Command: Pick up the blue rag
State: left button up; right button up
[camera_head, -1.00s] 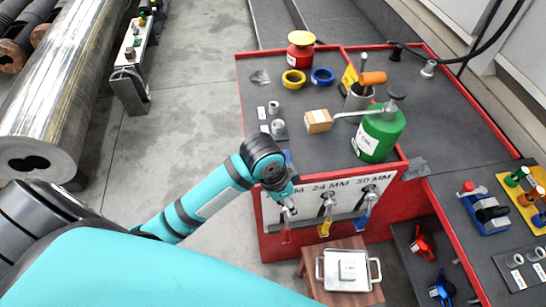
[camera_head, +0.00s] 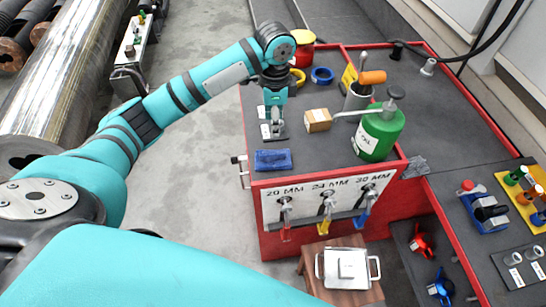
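The blue rag (camera_head: 272,160) lies folded flat on the dark top of the red workbench (camera_head: 330,181), near its front left corner. My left gripper (camera_head: 275,122) points down over the left part of the bench top, a little beyond the rag and apart from it. Its fingers are small and partly merge with the metal parts below, so I cannot tell whether they are open or shut. My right gripper is not in view.
A small cardboard box (camera_head: 318,120) and a green can (camera_head: 379,132) stand right of the gripper. Yellow and blue tape rings (camera_head: 322,75) lie behind. Tools hang on the white front panel (camera_head: 325,200). A wooden stool (camera_head: 345,289) with a metal tray stands below.

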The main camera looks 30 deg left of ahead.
pick_arm(q)
jog(key=p, duration=0.1)
send_over(273, 152)
jog(key=f, duration=0.8)
jog(key=shift+d+f, duration=0.2)
jog(key=shift+f, duration=0.05)
jog(key=f, duration=0.2)
jog(key=f+p, duration=0.1)
jog(key=f, duration=0.2)
jog(key=shift+s+a+p, duration=0.1)
jog(key=shift+a+p, duration=0.1)
jog(key=shift+p, duration=0.1)
jog(key=shift+f, duration=0.2)
grip_shut()
